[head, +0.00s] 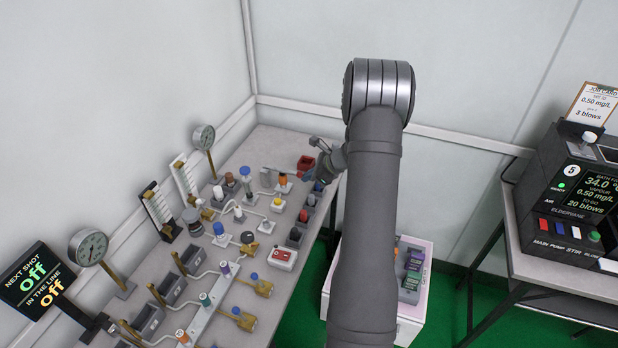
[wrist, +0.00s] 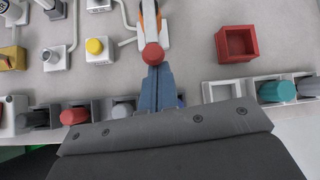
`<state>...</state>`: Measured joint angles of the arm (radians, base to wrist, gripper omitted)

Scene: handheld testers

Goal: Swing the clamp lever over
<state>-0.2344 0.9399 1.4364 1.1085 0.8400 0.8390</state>
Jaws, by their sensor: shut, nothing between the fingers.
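The clamp lever (wrist: 152,30) is in the wrist view at top centre, with a red round end (wrist: 153,54) pointing toward me and an orange and black body on a white base. My gripper (wrist: 157,72) is shut and empty, its blue-grey fingertips right at the red end. Whether they touch it I cannot tell. In the head view my gripper (head: 313,174) is over the far end of the bench, beside a small orange-topped fixture (head: 283,180), which looks like the same clamp.
An open red box (wrist: 238,44) stands right of the lever, and a yellow-topped fixture (wrist: 95,46) stands left. A row of holders with coloured plugs, including a teal one (wrist: 277,91), runs along the bench edge. Gauges (head: 203,137) stand at the back.

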